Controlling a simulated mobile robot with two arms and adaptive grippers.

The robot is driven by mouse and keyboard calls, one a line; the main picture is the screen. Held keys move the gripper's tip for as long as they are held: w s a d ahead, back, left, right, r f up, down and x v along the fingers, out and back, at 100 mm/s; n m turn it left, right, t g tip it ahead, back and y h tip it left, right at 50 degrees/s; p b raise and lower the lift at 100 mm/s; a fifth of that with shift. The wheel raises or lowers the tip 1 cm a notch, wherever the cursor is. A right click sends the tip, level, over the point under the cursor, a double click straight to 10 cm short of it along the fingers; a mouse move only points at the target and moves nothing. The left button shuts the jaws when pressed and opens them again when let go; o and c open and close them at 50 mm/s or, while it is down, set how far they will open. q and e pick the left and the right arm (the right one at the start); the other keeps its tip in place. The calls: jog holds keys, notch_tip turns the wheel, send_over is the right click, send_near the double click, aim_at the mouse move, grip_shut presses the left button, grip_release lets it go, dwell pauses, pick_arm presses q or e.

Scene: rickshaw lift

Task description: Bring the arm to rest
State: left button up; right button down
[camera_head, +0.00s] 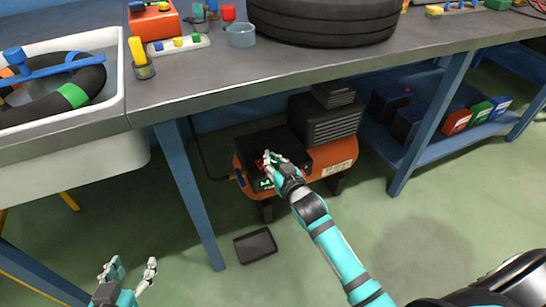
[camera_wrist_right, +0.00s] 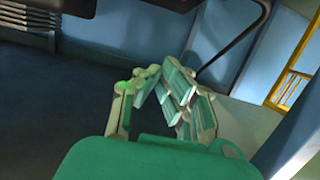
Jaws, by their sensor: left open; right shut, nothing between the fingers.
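My right gripper (camera_head: 269,168) reaches under the workbench in the head view, in front of the dark top of an orange compressor (camera_head: 333,162). Its fingers are shut with nothing held; in the right wrist view the green and white fingers (camera_wrist_right: 152,76) come together near the middle. I cannot tell whether the hand touches the compressor. My left gripper (camera_head: 131,268) is low at the bottom left of the head view, open and empty, with its fingers spread above the floor.
The grey workbench (camera_head: 290,62) runs overhead, carrying a tire (camera_head: 325,22). A blue leg (camera_head: 190,190) stands left of my right arm, another (camera_head: 432,120) to the right. A white sink (camera_head: 75,165) is at left. A black tray (camera_head: 255,246) lies on the floor.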

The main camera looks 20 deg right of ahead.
pick_arm(q)
jog(key=shift+s+a+f, duration=0.1)
jog(key=shift+s+f, duration=0.05)
jog(key=shift+f, duration=0.1)
pick_arm(e)
jog(key=shift+s, duration=0.15)
